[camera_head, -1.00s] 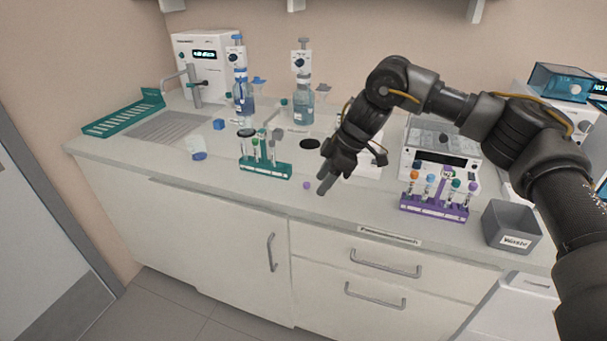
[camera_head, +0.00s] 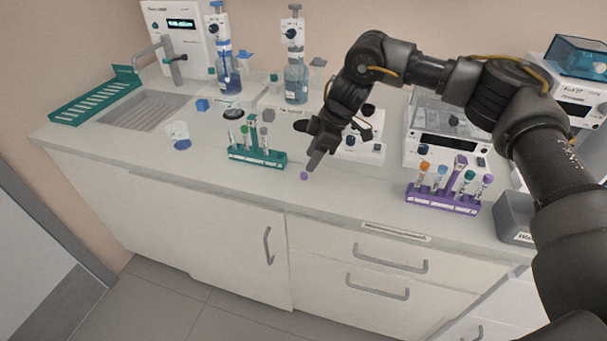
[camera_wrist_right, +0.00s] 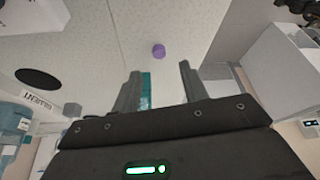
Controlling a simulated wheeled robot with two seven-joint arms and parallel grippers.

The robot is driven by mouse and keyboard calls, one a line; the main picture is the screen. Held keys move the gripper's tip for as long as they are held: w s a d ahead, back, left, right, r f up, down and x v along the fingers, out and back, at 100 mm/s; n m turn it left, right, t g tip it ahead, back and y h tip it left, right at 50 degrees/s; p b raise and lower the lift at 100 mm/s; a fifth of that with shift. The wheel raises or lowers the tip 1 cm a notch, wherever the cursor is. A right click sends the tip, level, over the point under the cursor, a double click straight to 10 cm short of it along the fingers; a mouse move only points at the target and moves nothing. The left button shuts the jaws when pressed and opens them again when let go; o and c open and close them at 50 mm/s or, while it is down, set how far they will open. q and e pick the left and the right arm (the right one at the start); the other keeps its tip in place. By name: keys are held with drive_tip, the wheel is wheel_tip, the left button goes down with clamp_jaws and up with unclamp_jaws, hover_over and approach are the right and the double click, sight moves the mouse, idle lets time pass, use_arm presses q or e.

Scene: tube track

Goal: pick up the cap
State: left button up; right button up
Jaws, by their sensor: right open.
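A small purple cap (camera_head: 304,176) lies on the countertop near its front edge, right of the green tube rack. It also shows in the right wrist view (camera_wrist_right: 158,51), beyond the fingertips and roughly centred between them. My right gripper (camera_head: 314,164) is open and empty, pointing down just above and beside the cap. In the right wrist view its two fingers (camera_wrist_right: 159,72) are spread apart, with the cap apart from both. My left gripper is not in view.
A green rack (camera_head: 256,160) with tubes stands left of the cap. A purple rack (camera_head: 443,201) with several capped tubes stands to the right, beside a grey bin (camera_head: 513,218). A clear cup (camera_head: 178,133) sits further left. The counter around the cap is clear.

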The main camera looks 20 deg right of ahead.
sight(306, 174)
drive_tip(key=shift+s+f, duration=0.1)
drive_tip(key=shift+f, duration=0.3)
drive_tip(key=x, duration=0.1)
drive_tip(key=p+x, duration=0.1)
drive_tip(key=x, duration=0.1)
drive_tip(key=shift+d+f+p, duration=0.15)
drive_tip(key=shift+f+p, duration=0.15)
drive_tip(key=shift+f, duration=0.55)
drive_tip(key=c, duration=0.8)
